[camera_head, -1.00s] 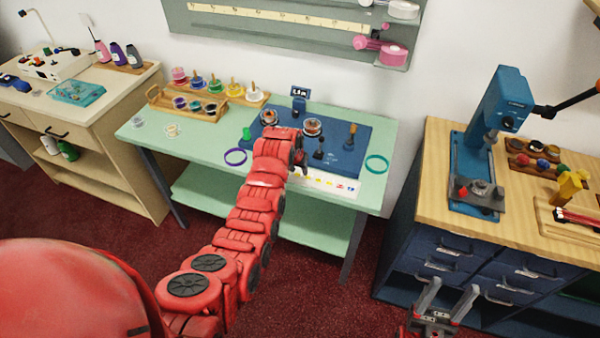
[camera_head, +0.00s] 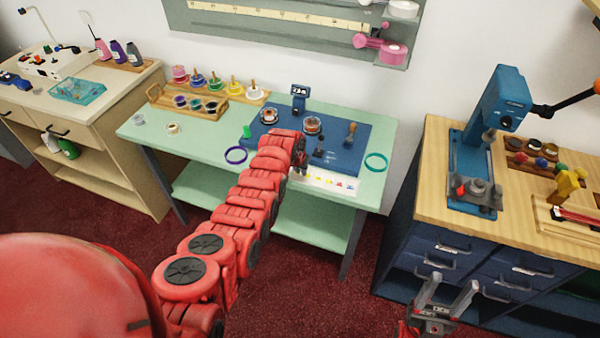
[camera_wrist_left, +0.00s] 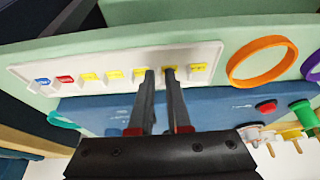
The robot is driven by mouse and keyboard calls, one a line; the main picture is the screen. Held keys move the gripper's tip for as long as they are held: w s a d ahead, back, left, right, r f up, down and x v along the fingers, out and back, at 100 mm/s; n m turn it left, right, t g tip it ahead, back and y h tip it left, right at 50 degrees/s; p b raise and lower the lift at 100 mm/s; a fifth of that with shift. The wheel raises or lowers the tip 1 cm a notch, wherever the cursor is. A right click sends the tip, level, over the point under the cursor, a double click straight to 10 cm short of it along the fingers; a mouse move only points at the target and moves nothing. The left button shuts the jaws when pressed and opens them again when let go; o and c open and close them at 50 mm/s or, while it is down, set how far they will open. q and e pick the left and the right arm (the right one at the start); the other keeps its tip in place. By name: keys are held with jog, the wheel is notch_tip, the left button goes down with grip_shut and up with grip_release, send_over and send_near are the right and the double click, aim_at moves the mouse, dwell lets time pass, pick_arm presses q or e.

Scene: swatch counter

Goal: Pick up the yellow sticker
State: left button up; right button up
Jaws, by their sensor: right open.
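Several yellow stickers sit in a row on a white strip (camera_head: 338,185) at the front of the green table. In the left wrist view the row shows a blue sticker (camera_wrist_left: 42,82), a red sticker (camera_wrist_left: 65,78) and yellow stickers, one of them (camera_wrist_left: 115,73) clear of the fingers. My left gripper (camera_wrist_left: 159,72) is open over the strip. Its fingers partly cover two yellow stickers, and the gap between the tips looks empty. I cannot tell whether the tips touch the strip. In the head view, my arm hides part of the strip. My right gripper (camera_head: 450,287) is open, far from the strip.
A blue mat (camera_head: 345,160) with tools lies behind the strip. A purple ring (camera_head: 236,155) and a teal ring (camera_head: 376,162) lie at either side. A wooden rack of spools (camera_head: 215,90) stands at the back left. The drill-press bench (camera_head: 540,225) is at right.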

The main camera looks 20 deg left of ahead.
pick_arm(q)
grip_shut()
jog(key=shift+r, duration=0.15)
